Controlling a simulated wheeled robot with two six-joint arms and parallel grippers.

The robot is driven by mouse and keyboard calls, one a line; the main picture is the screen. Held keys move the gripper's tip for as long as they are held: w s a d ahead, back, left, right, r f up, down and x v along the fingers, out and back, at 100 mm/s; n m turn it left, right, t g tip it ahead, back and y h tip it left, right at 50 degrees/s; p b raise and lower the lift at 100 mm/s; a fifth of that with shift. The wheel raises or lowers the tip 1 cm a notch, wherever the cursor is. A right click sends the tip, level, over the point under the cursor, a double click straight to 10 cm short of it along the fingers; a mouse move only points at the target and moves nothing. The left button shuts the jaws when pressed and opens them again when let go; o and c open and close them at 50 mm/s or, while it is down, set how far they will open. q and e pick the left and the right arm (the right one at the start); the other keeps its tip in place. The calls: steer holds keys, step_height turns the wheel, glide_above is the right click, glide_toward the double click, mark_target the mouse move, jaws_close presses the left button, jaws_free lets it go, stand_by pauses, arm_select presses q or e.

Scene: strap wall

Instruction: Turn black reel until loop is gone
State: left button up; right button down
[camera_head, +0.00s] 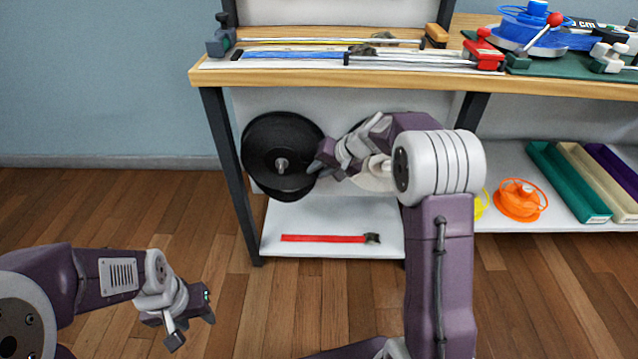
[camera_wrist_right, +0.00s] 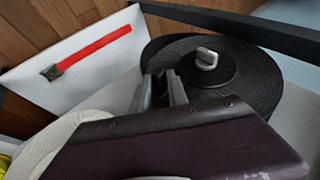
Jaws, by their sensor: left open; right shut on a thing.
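The black reel (camera_head: 262,150) hangs below the workbench top at the left, with a grey hub at its middle. It also shows in the right wrist view (camera_wrist_right: 258,85), with a light grey knob on its flat disc. My right gripper (camera_head: 317,168) is at the reel's right edge and is shut on it; in the right wrist view its fingers (camera_wrist_right: 166,90) are at the near rim. The exact contact is partly hidden. I cannot make out a separate loop of strap. My left gripper (camera_head: 193,326) is open and empty above the floor at lower left.
A white reel (camera_head: 372,178) is partly hidden behind my right arm. A red strap (camera_head: 322,238) lies on the lower shelf. An orange reel (camera_head: 520,200) and long coloured bins (camera_head: 568,180) stand at right. The bench's dark left leg (camera_head: 228,170) is close to the black reel.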

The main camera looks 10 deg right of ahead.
arm_select(q)
steer(key=shift+s+a+f+b, duration=0.1)
steer(key=shift+f+b, duration=2.05)
steer(key=shift+f, duration=0.55)
arm_select(e)
step_height(320, 180, down, 7)
steer(key=a, duration=0.1)
steer(key=shift+a, duration=0.15)
steer(key=c, duration=1.5)
jaws_free()
steer(key=shift+o, duration=1)
steer(key=shift+w+f, duration=0.1)
steer(key=shift+f, duration=0.05)
steer(key=shift+r, duration=0.2)
